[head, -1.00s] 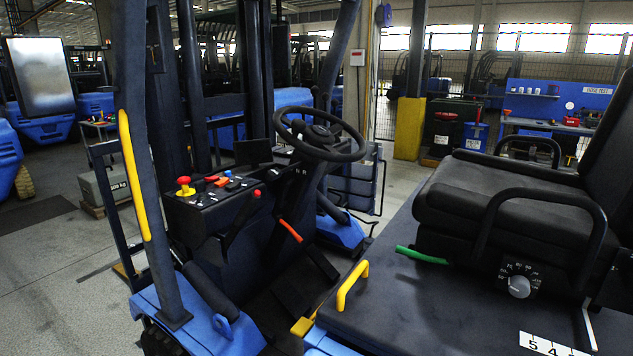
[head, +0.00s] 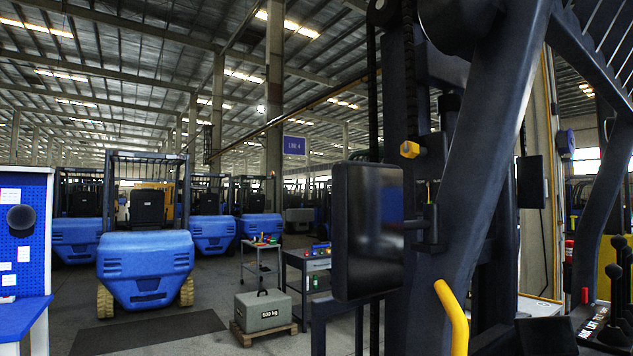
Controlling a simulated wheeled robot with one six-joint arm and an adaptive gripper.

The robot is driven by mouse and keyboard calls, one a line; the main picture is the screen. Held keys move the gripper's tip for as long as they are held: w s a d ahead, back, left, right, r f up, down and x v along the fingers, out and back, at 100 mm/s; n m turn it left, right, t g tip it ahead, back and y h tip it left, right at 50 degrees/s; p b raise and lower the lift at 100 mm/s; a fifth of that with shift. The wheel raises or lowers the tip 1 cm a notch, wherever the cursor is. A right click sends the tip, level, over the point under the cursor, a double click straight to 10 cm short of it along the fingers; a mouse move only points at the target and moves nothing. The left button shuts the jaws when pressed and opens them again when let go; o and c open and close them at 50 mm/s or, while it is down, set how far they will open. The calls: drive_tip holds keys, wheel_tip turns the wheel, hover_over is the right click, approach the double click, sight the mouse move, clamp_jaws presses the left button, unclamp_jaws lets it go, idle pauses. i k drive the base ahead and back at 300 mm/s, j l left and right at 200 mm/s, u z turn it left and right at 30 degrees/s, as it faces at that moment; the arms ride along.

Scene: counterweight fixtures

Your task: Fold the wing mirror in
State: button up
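The wing mirror (head: 350,240) is a dark upright rectangular housing with rounded corners, right of centre in the head view. A short dark bracket (head: 432,235) joins it to the forklift's slanted front pillar (head: 495,150). The mirror sticks out to the left of the pillar, with a grey reflective face partly showing. I cannot tell its exact fold angle. My gripper is not in view.
A yellow grab handle (head: 453,315) is on the pillar below the mirror. Levers (head: 615,290) stand at the right. A 500 kg weight (head: 263,310) on a pallet and a tool cart (head: 310,275) stand left of the mirror. Open floor lies left.

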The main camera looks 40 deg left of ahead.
sight(368, 224)
drive_tip(key=i+j, duration=0.1)
drive_tip(key=j, duration=0.3)
drive_tip(key=i+j, duration=0.15)
drive_tip(key=j, duration=0.3)
drive_tip(key=i+j, duration=0.1)
drive_tip(key=j, duration=0.3)
drive_tip(key=i+j, duration=0.1)
drive_tip(key=j, duration=0.3)
drive_tip(key=i+j, duration=0.1)
drive_tip(key=j, duration=0.35)
drive_tip(key=k+j, duration=0.1)
drive_tip(key=j, duration=0.5)
drive_tip(key=k+j, duration=0.1)
drive_tip(key=j, duration=0.5)
